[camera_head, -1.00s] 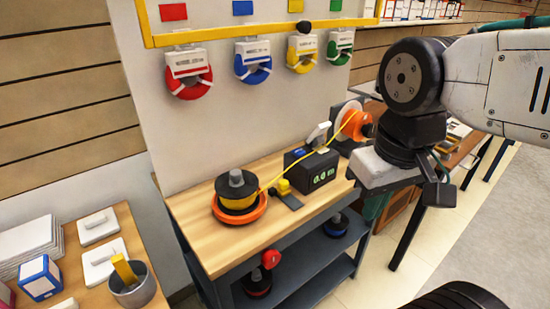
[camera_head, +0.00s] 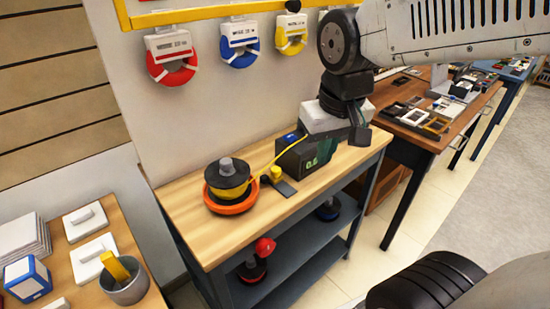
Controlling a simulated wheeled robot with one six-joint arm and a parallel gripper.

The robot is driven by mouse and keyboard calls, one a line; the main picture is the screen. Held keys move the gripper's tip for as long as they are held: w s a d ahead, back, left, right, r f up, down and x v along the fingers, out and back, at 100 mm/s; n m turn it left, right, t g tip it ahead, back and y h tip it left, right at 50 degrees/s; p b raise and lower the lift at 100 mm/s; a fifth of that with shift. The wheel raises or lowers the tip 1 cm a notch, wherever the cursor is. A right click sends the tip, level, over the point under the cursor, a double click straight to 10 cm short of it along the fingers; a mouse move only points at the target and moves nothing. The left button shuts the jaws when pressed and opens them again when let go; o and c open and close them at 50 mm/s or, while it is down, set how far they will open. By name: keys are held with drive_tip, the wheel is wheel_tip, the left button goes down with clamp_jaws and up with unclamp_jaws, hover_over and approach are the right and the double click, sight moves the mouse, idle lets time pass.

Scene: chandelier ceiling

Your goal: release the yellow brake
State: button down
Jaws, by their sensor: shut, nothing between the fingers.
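A small yellow block (camera_head: 276,173), which looks like the brake, sits on the wooden bench top with a dark flat plate (camera_head: 286,187) beside it. Left of it, a spool with yellow cord (camera_head: 228,188) and a grey knob stands on an orange base (camera_head: 232,208). Yellow cord (camera_head: 264,166) runs from the spool past the block toward a black meter box (camera_head: 291,158) with a green display, partly covered. My gripper (camera_head: 338,120) is over the meter's right end, up and right of the block, apart from it. It is shut and empty; its fingertips are hard to make out.
Coloured rings, one red (camera_head: 172,67) and one blue (camera_head: 240,51), hang on the panel behind the bench. A lower shelf (camera_head: 300,260) holds more reels. A side table (camera_head: 75,255) with a cup stands left. The bench's front edge is clear.

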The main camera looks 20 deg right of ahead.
drive_tip(key=t, duration=0.2)
hover_over(272, 176)
drive_tip(key=d, duration=0.2)
wheel_tip(272, 176, down, 7)
drive_tip(key=shift+s+a+r, duration=0.2)
drive_tip(key=shift+s, duration=0.1)
drive_tip(key=shift+f+m, duration=0.1)
drive_tip(key=shift+m, duration=0.2)
drive_tip(key=x, duration=1)
drive_tip(key=shift+s, duration=0.15)
